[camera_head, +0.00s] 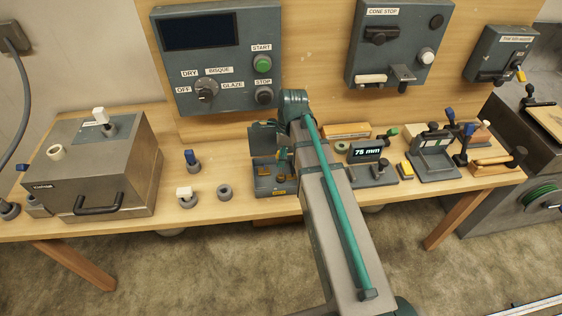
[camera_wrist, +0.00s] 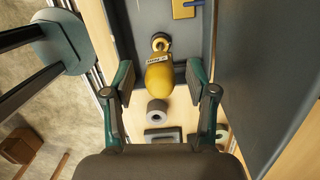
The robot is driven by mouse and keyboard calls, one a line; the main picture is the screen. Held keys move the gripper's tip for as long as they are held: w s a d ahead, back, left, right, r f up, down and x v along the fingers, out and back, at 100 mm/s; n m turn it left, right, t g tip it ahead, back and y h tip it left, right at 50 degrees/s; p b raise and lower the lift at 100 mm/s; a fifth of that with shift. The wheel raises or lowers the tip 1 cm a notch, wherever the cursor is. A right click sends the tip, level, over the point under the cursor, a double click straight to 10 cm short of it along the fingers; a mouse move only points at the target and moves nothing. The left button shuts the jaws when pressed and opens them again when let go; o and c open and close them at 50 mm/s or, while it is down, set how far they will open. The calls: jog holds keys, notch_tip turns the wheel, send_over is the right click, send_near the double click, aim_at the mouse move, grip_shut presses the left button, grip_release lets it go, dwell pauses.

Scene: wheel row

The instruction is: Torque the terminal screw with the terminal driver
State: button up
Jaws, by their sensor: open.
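In the wrist view a yellow rounded handle (camera_wrist: 160,78) with a small label stands between the two fingers of my gripper (camera_wrist: 161,80). It looks like the terminal driver, but I cannot read the label. The fingers are spread, with a gap on both sides of it. A small brass ring-shaped piece (camera_wrist: 160,42) shows just beyond it; I cannot tell whether it is the terminal screw. In the head view an open grey box (camera_head: 270,182) with small brass-coloured parts sits left of my arm. My arm hides my gripper there.
A grey ring (camera_wrist: 157,110) lies near the handle. A grey wall (camera_wrist: 262,60) rises close on the right in the wrist view. A 75 mm display (camera_head: 366,153) stands right of my arm, and a grey kiln-like box (camera_head: 95,165) at the left. Bare bench lies between small parts.

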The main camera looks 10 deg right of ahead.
jog(key=shift+s+d+r+p, duration=0.1)
jog(key=shift+d+r+p, duration=0.15)
jog(key=shift+r+p, duration=1.25)
jog(key=shift+d+r+p, duration=0.2)
jog(key=shift+r+p, duration=0.8)
jog(key=shift+r, duration=0.85)
